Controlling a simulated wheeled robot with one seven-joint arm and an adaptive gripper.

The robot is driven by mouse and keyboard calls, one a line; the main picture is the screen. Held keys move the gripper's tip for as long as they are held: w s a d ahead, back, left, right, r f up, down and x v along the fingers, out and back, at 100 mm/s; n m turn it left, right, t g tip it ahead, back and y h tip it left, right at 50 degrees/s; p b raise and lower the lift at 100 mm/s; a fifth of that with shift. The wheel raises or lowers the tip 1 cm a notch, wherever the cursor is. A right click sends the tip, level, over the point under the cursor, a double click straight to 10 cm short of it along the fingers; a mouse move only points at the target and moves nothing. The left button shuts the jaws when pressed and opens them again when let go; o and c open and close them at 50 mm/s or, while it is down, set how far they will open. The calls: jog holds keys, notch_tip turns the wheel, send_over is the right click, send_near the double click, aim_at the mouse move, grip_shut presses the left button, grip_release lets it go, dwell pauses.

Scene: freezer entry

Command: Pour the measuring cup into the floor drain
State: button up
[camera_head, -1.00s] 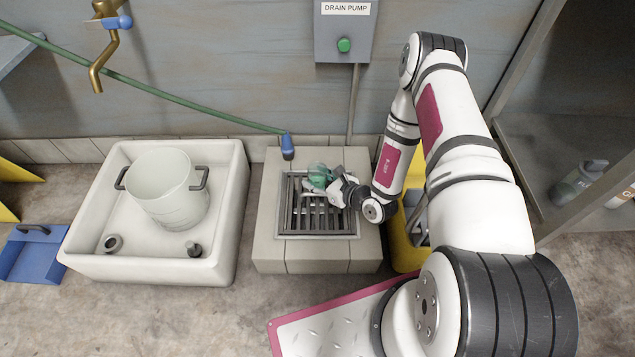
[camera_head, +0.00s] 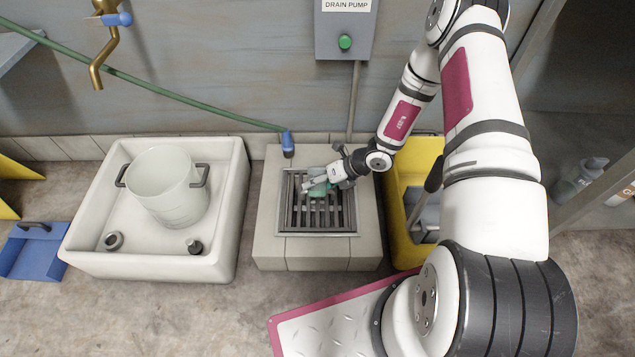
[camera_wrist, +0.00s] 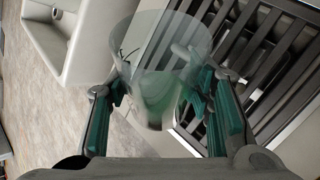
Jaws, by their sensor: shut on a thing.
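The floor drain (camera_head: 346,222) is a dark slatted grate set in a raised pale tiled block (camera_head: 270,225). My gripper (camera_head: 318,187) is over the grate's upper part. In the wrist view, my gripper (camera_wrist: 163,115) is shut on the measuring cup (camera_wrist: 175,38), a clear see-through cup between two green-padded fingers. The cup appears tilted, with its wide end away from the wrist and the grate (camera_wrist: 262,70) behind it. In the head view, the gripper mostly hides the cup. I cannot tell whether liquid is in it.
A white basin (camera_head: 88,225) holding a pale bucket (camera_head: 160,200) stands left of the drain. A yellow container (camera_head: 398,235) stands close on the right. A drain pump box (camera_head: 345,25) is on the wall.

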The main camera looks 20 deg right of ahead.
jog(key=shift+s+m+g+y+p, duration=0.1)
jog(key=shift+m+g+y+p, duration=0.35)
jog(key=shift+g+p, duration=1)
jog(key=shift+f+m+g+p, duration=0.25)
jog(key=shift+f+m+p, duration=0.05)
jog(key=shift+m, duration=0.05)
jog(key=shift+w+f+g+y+b, duration=0.2)
jog(key=shift+f+g+y+b, duration=0.15)
jog(key=shift+g+b, duration=0.2)
jog(key=g+b, duration=0.1)
jog(key=m+g+b, duration=0.1)
jog(key=b, duration=0.1)
jog(key=shift+w+d+f+y, duration=0.15)
jog(key=shift+w+f+y, duration=0.05)
jog(key=shift+f+y, duration=0.2)
jog(key=shift+w+d+r+m+g+y+p, duration=0.15)
jog(key=shift+w+r+m+g+y, duration=0.15)
jog(key=shift+r+m+g, duration=0.25)
jog(key=shift+w+r+m+g+y+p, duration=0.2)
jog(key=shift+r+m+g+y, duration=0.1)
jog(key=shift+m+g, duration=0.25)
